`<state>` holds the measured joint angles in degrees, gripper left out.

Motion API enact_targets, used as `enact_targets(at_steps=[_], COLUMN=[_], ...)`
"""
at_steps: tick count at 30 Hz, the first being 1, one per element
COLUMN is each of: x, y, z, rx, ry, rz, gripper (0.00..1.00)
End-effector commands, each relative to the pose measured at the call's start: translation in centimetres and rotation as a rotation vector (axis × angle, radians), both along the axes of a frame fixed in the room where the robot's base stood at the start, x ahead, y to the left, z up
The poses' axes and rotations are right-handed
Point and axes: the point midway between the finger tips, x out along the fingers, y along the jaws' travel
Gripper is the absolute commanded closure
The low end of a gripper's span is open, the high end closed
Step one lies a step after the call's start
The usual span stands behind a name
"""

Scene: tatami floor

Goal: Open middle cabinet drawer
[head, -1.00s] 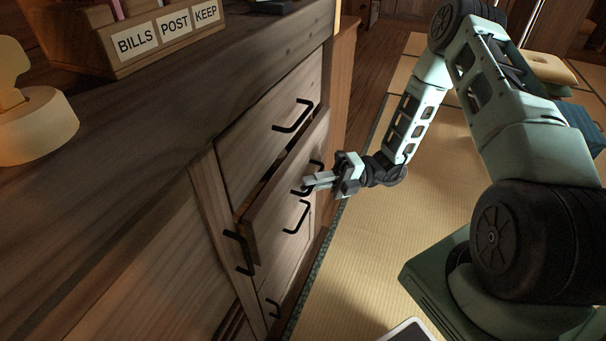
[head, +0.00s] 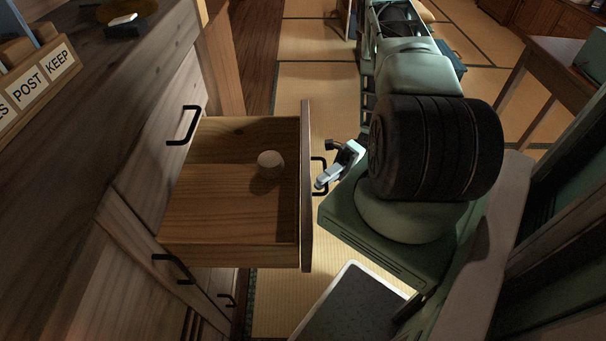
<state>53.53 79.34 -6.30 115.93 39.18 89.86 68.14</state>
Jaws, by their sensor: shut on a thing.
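The middle cabinet drawer (head: 231,222) stands pulled far out of the wooden cabinet (head: 147,170), its inside in plain view. A small pale round object (head: 270,163) lies inside it, near the drawer front (head: 307,200). The dark handle (head: 318,172) is on the outer face of that front, partly hidden. My gripper (head: 322,182) is at this handle, its light fingers shut on it. The drawer above is shut, with its black handle (head: 183,125) showing.
A black handle (head: 172,267) sits lower on the cabinet. A letter holder (head: 38,82) stands on the cabinet top. A low wooden table (head: 560,70) is at the right. Tatami floor (head: 310,85) lies open beyond the drawer.

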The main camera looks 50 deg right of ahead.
Motion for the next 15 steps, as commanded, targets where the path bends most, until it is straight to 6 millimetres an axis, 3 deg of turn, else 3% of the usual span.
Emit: enact_targets(at_steps=[15], x=[-1.23], y=[-1.21], z=[-0.05], rx=[-0.003], ry=[-0.002], rz=[-0.002], gripper=[1.0])
